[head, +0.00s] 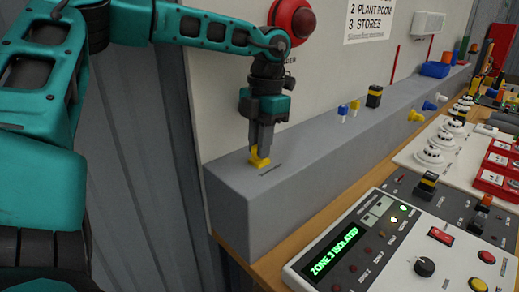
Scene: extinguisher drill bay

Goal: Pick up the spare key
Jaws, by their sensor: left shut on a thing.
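My left gripper (261,147) points straight down over the near left end of the grey ledge (300,187). It is shut on a small yellow piece, which looks like the spare key (261,162). The fingers hide part of the key. It is at the ledge top, beside a small dark label; I cannot tell whether it still touches the surface. My right gripper is not in view.
A control panel (345,226) reading "ZONE 3 ISOLATED" stands below the ledge. Farther along the ledge are a blue key-like piece (342,112), a yellow one (355,106), a black-and-yellow block (374,96) and a blue bin (435,69). A red dome (295,18) is on the wall.

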